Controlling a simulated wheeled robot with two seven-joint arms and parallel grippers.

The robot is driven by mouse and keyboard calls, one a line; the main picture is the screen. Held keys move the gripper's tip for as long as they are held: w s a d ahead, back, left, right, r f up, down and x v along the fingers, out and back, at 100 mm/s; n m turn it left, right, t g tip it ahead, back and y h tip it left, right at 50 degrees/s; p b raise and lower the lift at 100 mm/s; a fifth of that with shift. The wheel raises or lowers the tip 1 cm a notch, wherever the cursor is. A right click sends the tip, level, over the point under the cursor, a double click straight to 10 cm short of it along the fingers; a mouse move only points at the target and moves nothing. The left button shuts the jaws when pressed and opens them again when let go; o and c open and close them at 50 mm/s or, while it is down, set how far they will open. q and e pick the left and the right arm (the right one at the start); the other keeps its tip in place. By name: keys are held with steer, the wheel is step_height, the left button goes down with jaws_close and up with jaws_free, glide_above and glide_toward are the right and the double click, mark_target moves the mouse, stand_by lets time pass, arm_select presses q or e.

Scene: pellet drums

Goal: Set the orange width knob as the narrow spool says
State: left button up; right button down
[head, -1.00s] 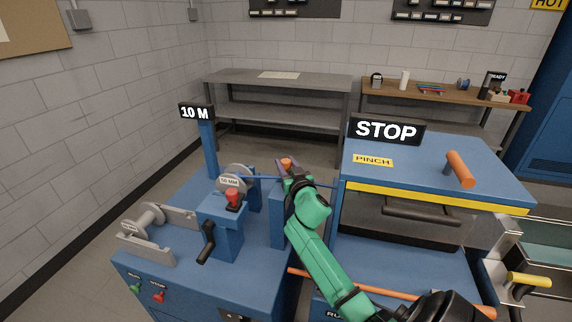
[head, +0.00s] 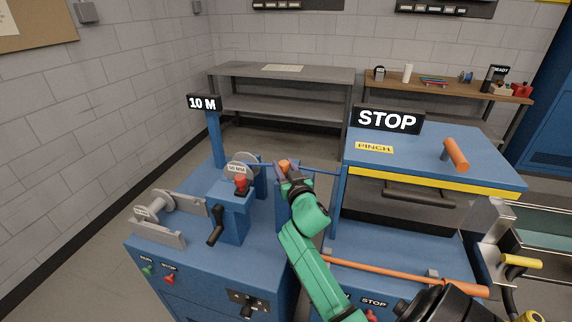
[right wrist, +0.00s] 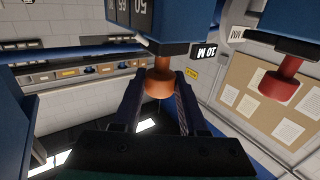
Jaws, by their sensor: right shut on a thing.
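The orange width knob (head: 284,165) sits on top of a blue post in the middle of the machine. In the right wrist view the orange knob (right wrist: 160,80) is between my two fingers, below a blue housing. My right gripper (head: 287,176) is shut on it; its fingers also show in the right wrist view (right wrist: 158,95). One grey spool (head: 240,168) is mounted behind the red knob, its label blurred, perhaps 50 MM. Another grey spool (head: 150,209) lies on the left rack, its label unreadable. I cannot tell which is narrow.
A red knob (head: 240,182) and a black crank (head: 215,225) are left of the gripper. A 10 M sign (head: 203,103) stands behind. The blue cabinet with a STOP sign (head: 387,120) and PINCH label is close on the right. A long orange bar (head: 400,274) runs low in front.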

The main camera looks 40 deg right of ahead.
steer(key=shift+a+f, duration=0.1)
steer(key=shift+f, duration=0.2)
steer(key=c, duration=0.7)
jaws_free()
steer(key=shift+o, duration=1.3)
steer(key=shift+a, duration=0.1)
arm_select(q)
steer(key=shift+w+d+f, duration=0.1)
steer(key=shift+w+d, duration=0.05)
steer(key=shift+d, duration=0.25)
arm_select(e)
steer(key=shift+w+r, duration=0.1)
arm_select(q)
step_height(320, 180, down, 3)
steer(key=b, duration=0.3)
steer(key=shift+a+f, duration=0.15)
arm_select(e)
steer(key=v, duration=1.4)
steer(key=shift+s+a, duration=0.15)
steer(key=shift+s, duration=0.05)
